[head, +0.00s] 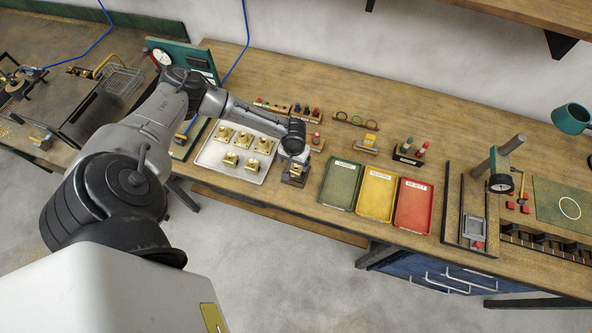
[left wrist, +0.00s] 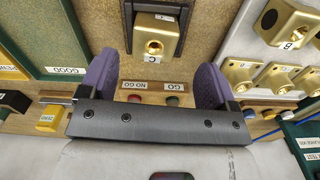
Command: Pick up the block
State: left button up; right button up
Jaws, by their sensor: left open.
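A brass block (left wrist: 154,40) with a round hole and a label that seems to read "C" sits in a dark holder (left wrist: 156,8) in the left wrist view. My left gripper (left wrist: 155,75) is open, with its purple fingers apart on either side of the line to that block and nothing between them. In the head view my left gripper (head: 293,157) is over the dark holder (head: 292,180) at the bench's front edge, right of the tray, and largely hides the block there. Several similar brass blocks (head: 242,138) stand in the pale tray (head: 217,162). My right gripper is out of view.
Green (head: 341,185), yellow (head: 377,194) and red (head: 413,205) trays lie empty to the right. Small gauge stands (head: 409,155) are behind them. A press-like stand (head: 485,180) is farther right. "GO" and "NO GO" plugs (left wrist: 172,100) show near my fingers in the left wrist view.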

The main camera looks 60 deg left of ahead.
aim_at(296, 168)
pick_arm(q)
jog(key=shift+w+d+f, duration=0.15)
jog(key=shift+f, duration=1.05)
jog(key=shift+w+d+f, duration=0.1)
jog(key=shift+w+f, duration=0.05)
jog(key=shift+f, duration=1)
jog(key=shift+s+f, duration=0.1)
jog(key=shift+f, duration=0.3)
jog(key=shift+c, duration=0.2)
jog(key=c, duration=1.4)
